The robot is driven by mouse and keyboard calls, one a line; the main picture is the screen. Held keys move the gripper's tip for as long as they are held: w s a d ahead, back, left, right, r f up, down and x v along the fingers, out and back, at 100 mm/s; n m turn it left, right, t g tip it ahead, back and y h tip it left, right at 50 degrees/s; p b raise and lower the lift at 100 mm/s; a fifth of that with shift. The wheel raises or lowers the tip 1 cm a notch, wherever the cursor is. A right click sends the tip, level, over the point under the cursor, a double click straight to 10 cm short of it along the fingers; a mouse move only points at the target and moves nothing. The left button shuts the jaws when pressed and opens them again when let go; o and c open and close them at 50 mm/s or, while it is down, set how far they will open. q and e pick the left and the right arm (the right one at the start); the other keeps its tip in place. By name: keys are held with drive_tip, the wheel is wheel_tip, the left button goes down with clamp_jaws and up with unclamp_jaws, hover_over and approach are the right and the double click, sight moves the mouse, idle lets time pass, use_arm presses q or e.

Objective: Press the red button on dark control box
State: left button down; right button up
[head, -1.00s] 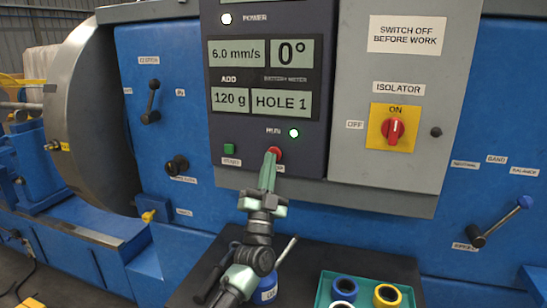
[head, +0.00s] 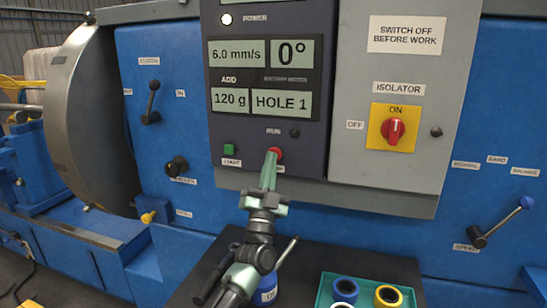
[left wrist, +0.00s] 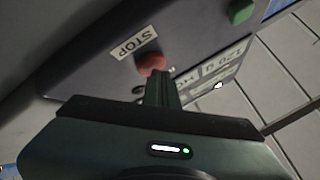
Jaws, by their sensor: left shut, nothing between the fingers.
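The dark control box (head: 222,132) has a red button (head: 277,152) near its lower edge. In the left wrist view the red button (left wrist: 150,62) sits beside a white STOP label (left wrist: 134,43). My left gripper (head: 271,157) is shut and empty. Its fingertips are at the button and seem to touch it; they cover part of it in both views. In the left wrist view the gripper (left wrist: 159,76) points straight at the button. The RUN lamp (head: 294,133) above the button is dark. My right gripper is not in view.
A green button (head: 229,150) sits left of the red one. A grey isolator box (head: 385,165) with a red knob (head: 393,130) is at the right. Below, a dark table (head: 315,261) carries a teal tray (head: 322,290) with several rings.

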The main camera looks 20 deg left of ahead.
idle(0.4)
use_arm(q)
drive_tip(key=shift+s+p, duration=0.8)
drive_tip(key=s+p, duration=0.4)
drive_tip(key=s, duration=0.1)
drive_tip(key=shift+a, duration=0.1)
idle(0.4)
